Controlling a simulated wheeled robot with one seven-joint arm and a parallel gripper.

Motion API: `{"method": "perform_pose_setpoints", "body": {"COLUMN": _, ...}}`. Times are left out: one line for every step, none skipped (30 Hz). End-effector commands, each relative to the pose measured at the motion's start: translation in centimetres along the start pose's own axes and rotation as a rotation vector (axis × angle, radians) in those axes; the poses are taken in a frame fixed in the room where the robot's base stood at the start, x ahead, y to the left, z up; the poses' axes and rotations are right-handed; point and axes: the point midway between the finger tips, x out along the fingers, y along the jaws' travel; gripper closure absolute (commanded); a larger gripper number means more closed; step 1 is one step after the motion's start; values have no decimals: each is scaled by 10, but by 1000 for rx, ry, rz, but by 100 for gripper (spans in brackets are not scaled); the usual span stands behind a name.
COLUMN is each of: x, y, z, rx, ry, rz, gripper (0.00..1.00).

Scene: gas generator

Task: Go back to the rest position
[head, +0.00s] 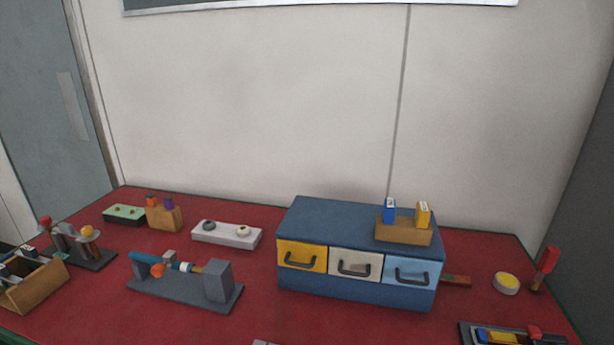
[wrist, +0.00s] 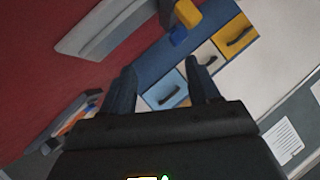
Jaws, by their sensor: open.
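My gripper (wrist: 161,84) shows in the wrist view with its two dark fingers apart and nothing visible between them. It does not show in the head view. Beyond the fingers is the blue cabinet (wrist: 159,61) with its drawers, seen at a slant. In the head view the blue cabinet (head: 345,214) stands on the red table, with a yellow drawer (head: 302,252), a white drawer (head: 355,264) and a light blue drawer (head: 412,272), all looking shut. I cannot tell the gripper's exact distance from the cabinet.
On the red table (head: 265,285) stand a grey fixture (head: 218,283), a white block with two knobs (head: 227,235) and a wooden box (head: 35,285). A wooden holder (head: 403,232) with blue and yellow pieces sits on the cabinet. A dark tray (head: 468,335) is at front right.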

Motion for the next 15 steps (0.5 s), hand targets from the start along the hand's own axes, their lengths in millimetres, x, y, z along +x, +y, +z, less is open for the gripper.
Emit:
{"method": "perform_pose_setpoints", "body": {"x": -13, "y": -3, "z": 14, "rx": 5, "ry": 8, "rz": 9, "gripper": 39}}
{"method": "perform_pose_setpoints", "body": {"x": -20, "y": -2, "z": 20, "rx": 4, "ry": 17, "rz": 18, "gripper": 39}}
{"method": "perform_pose_setpoints", "body": {"x": -30, "y": -3, "z": 26, "rx": 3, "ry": 29, "rz": 27, "gripper": 39}}
{"method": "perform_pose_setpoints", "body": {"x": -38, "y": -2, "z": 32, "rx": 1, "ry": 36, "rz": 35, "gripper": 39}}
{"method": "perform_pose_setpoints", "body": {"x": -46, "y": -2, "z": 37, "rx": -2, "ry": 43, "rz": 44, "gripper": 39}}
{"method": "perform_pose_setpoints", "body": {"x": -57, "y": -1, "z": 43, "rx": -7, "ry": 53, "rz": 55, "gripper": 39}}
{"method": "perform_pose_setpoints", "body": {"x": -66, "y": 0, "z": 48, "rx": -12, "ry": 60, "rz": 63, "gripper": 39}}
{"method": "perform_pose_setpoints", "body": {"x": -74, "y": 1, "z": 52, "rx": -19, "ry": 68, "rz": 71, "gripper": 39}}
{"method": "perform_pose_setpoints", "body": {"x": -86, "y": 2, "z": 57, "rx": -28, "ry": 77, "rz": 82, "gripper": 39}}
{"method": "perform_pose_setpoints", "body": {"x": -95, "y": 3, "z": 61, "rx": -36, "ry": 83, "rz": 90, "gripper": 39}}
{"method": "perform_pose_setpoints", "body": {"x": -104, "y": 5, "z": 64, "rx": -47, "ry": 89, "rz": 98, "gripper": 39}}
{"method": "perform_pose_setpoints", "body": {"x": -117, "y": 6, "z": 68, "rx": -59, "ry": 97, "rz": 108, "gripper": 39}}
{"method": "perform_pose_setpoints", "body": {"x": -127, "y": 8, "z": 70, "rx": -71, "ry": 104, "rz": 116, "gripper": 39}}
{"method": "perform_pose_setpoints", "body": {"x": -136, "y": 10, "z": 73, "rx": -84, "ry": 109, "rz": 123, "gripper": 39}}
{"method": "perform_pose_setpoints", "body": {"x": -149, "y": 11, "z": 76, "rx": -101, "ry": 116, "rz": 132, "gripper": 39}}
